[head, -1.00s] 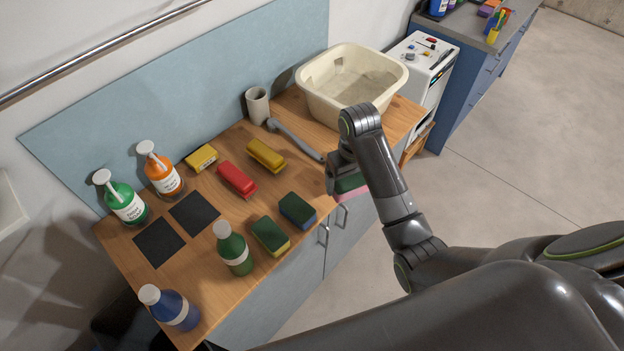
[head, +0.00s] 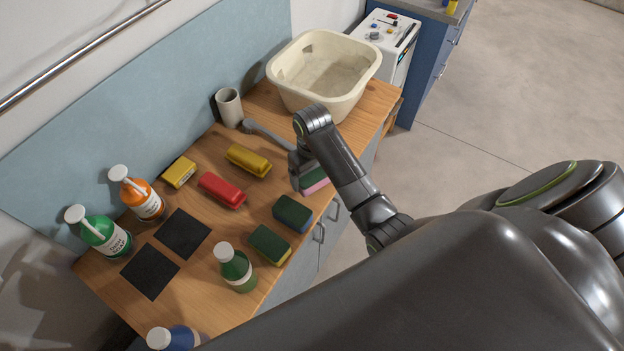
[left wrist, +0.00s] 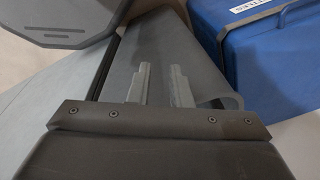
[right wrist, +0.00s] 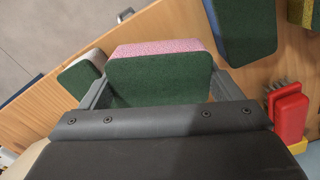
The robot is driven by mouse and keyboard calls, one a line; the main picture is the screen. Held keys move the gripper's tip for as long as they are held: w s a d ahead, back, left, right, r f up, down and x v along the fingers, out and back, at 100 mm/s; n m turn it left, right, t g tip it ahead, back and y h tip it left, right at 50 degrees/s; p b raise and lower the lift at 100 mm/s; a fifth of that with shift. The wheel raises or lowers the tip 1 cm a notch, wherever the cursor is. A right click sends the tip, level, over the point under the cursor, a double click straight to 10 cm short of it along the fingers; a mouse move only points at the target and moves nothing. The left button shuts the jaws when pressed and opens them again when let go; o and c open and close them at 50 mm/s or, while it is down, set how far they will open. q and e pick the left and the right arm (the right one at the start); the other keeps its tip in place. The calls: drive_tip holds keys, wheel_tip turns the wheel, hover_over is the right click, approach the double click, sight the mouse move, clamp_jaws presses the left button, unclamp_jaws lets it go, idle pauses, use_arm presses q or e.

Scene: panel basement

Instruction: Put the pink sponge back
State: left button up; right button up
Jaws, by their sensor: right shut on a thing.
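The pink sponge (head: 315,180), pink with a dark green face, is at the front edge of the wooden counter in the head view. My right gripper (head: 298,172) is shut on it. In the right wrist view the pink sponge (right wrist: 160,72) sits between the two fingers, green face toward me, over the wood. I cannot tell whether it touches the counter. My left gripper (left wrist: 160,85) shows only in the left wrist view, with a narrow empty gap between its fingers.
A blue-and-green sponge (head: 292,213) and a yellow-and-green sponge (head: 270,245) lie along the front edge. Another green-faced sponge (right wrist: 82,75) is left in the right wrist view. Red brush (head: 222,190), yellow brush (head: 248,160), cream basin (head: 325,75) and several bottles stand around.

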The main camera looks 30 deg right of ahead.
sight(312, 181)
wheel_tip(312, 181, down, 2)
drive_tip(key=shift+f, duration=0.75)
use_arm(q)
drive_tip(key=shift+w+a+r, duration=0.1)
drive_tip(key=shift+w+r, duration=0.3)
drive_tip(key=shift+w, duration=0.35)
use_arm(e)
drive_tip(key=shift+f, duration=0.15)
drive_tip(key=o, duration=0.7)
use_arm(q)
drive_tip(key=shift+s+a, duration=0.1)
drive_tip(key=shift+s, duration=0.1)
